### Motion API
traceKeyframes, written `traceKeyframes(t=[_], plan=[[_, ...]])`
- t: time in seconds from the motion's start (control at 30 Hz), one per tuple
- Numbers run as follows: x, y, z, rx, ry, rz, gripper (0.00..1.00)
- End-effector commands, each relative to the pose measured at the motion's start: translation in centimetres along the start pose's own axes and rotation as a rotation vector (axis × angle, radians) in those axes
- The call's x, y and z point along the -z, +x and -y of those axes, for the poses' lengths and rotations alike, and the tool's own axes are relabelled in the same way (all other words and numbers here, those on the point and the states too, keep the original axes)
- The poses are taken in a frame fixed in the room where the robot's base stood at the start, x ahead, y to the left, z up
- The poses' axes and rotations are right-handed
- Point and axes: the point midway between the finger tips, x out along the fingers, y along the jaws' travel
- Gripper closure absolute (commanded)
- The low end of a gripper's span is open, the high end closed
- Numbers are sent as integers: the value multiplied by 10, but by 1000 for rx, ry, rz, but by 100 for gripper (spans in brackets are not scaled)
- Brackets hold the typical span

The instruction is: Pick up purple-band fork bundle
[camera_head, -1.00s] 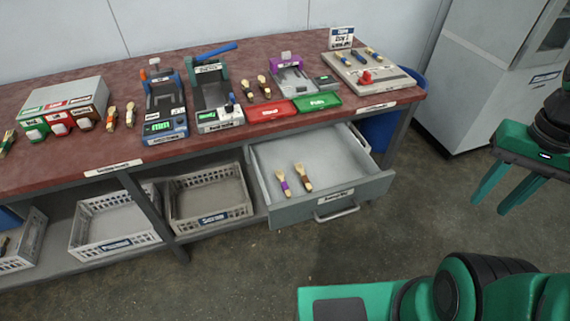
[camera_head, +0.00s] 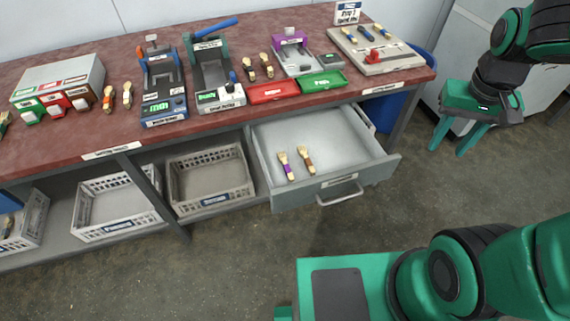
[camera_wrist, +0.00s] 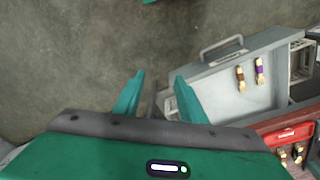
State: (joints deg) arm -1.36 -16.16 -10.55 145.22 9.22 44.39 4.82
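The purple-band fork bundle (camera_head: 286,166) lies in the open grey drawer (camera_head: 335,148), left of a brown-band bundle (camera_head: 306,159). In the wrist view the purple-band bundle (camera_wrist: 260,72) is to the right of the brown-band one (camera_wrist: 240,79). My gripper (camera_head: 447,152) is open and empty, to the right of the drawer and apart from it in the head view. In the wrist view its two fingers (camera_wrist: 157,97) stand apart with bare floor and the drawer's edge beyond.
The red-topped bench (camera_head: 60,142) carries a blue press (camera_head: 163,92), a green press (camera_head: 214,80), a purple device (camera_head: 294,55), red (camera_head: 273,92) and green (camera_head: 322,82) trays, and several other bundles. Crates (camera_head: 211,180) stand on the shelf below. Open floor lies before the drawer.

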Motion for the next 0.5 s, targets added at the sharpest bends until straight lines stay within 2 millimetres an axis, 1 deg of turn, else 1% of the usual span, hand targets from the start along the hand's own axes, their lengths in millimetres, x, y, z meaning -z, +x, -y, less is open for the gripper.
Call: traceKeyframes(t=[0.03,0.07,0.1,0.17,0.2,0.23,0.27,0.3,0.37,0.4,0.47,0.5], plan=[[13,12,23,-5,-55,-14,62],[21,18,36,-4,-81,-29,62],[31,26,54,-3,-116,-51,62],[42,40,82,2,-169,-79,62],[48,48,102,8,-203,-99,62],[51,55,118,13,-230,-113,62],[54,62,134,19,-256,-127,62],[56,71,156,29,-291,-145,62],[56,85,189,47,-343,-172,62],[54,95,211,60,-379,-188,62],[49,108,244,82,-427,-212,62],[44,117,264,97,-458,-227,62]])
